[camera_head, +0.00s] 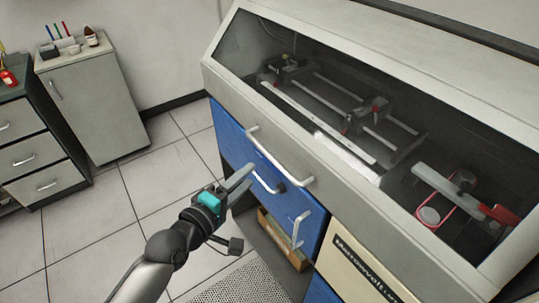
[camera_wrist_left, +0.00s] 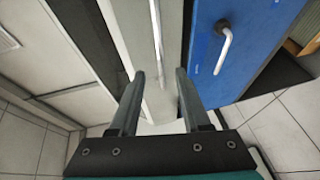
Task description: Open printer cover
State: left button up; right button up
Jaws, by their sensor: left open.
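The printer cover (camera_head: 222,82) is a pale, sloping lid with a large dark window (camera_head: 340,110), and it is down. A long metal bar handle (camera_head: 280,158) runs along its front edge. My left gripper (camera_head: 250,175) is open and empty, in front of the machine near the left part of that handle. In the left wrist view the cover handle (camera_wrist_left: 157,35) runs lengthwise toward the gap between my open fingers (camera_wrist_left: 160,76). I cannot tell how far the fingertips are from it. My right gripper is not in view.
Below the cover is a blue front (camera_head: 240,140) with a curved handle (camera_head: 266,184) and another handle (camera_head: 298,230). An open shelf below holds a cardboard box (camera_head: 272,232). Tiled floor between is clear.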

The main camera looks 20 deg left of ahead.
aim_at(268, 158)
pick_arm(q)
jog(key=x, duration=1)
jog(key=shift+w+b, duration=0.3)
jog(key=shift+w, duration=0.05)
jog(key=shift+c, duration=0.2)
grip_shut()
dwell(0.8)
